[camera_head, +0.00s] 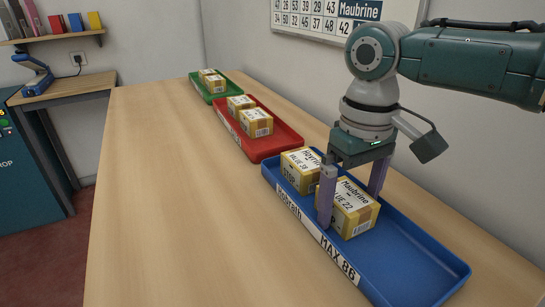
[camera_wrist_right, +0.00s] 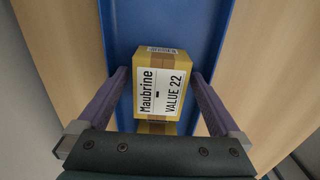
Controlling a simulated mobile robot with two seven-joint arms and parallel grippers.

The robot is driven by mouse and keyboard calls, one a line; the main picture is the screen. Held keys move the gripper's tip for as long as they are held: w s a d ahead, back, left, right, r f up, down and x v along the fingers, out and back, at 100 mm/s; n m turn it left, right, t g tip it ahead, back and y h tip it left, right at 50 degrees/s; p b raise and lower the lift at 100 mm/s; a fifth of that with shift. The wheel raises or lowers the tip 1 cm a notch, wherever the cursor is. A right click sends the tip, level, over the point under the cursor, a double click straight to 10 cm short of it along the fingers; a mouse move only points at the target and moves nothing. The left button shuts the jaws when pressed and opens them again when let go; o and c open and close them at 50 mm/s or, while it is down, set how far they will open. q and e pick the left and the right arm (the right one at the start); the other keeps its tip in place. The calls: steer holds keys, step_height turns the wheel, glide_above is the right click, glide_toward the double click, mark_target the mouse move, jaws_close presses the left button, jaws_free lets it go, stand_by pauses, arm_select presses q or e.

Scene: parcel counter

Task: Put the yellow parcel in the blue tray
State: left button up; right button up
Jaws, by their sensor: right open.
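A yellow parcel (camera_head: 354,209) labelled "Maubrine VALUE 22" rests in the blue tray (camera_head: 415,262), which is marked "MAX 86". A second yellow parcel (camera_head: 299,168), whose label is partly hidden, lies behind it in the same tray. My right gripper (camera_head: 350,205) is open, with one finger on either side of the Maubrine parcel. In the right wrist view the Maubrine parcel (camera_wrist_right: 158,88) lies between the open fingers, with a gap on each side. The blue tray (camera_wrist_right: 160,25) extends beyond it. My left gripper is not in view.
A red tray (camera_head: 283,146) with two yellow parcels and a green tray (camera_head: 203,93) with yellow parcels stand farther back along the wall. The wooden counter (camera_head: 170,200) is clear on the left. The front part of the blue tray is empty. A number board (camera_head: 330,18) hangs on the wall.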

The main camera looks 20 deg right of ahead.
mark_target(350, 197)
steer(key=shift+r, duration=0.1)
step_height(350, 197, up, 12)
steer(key=p, duration=0.2)
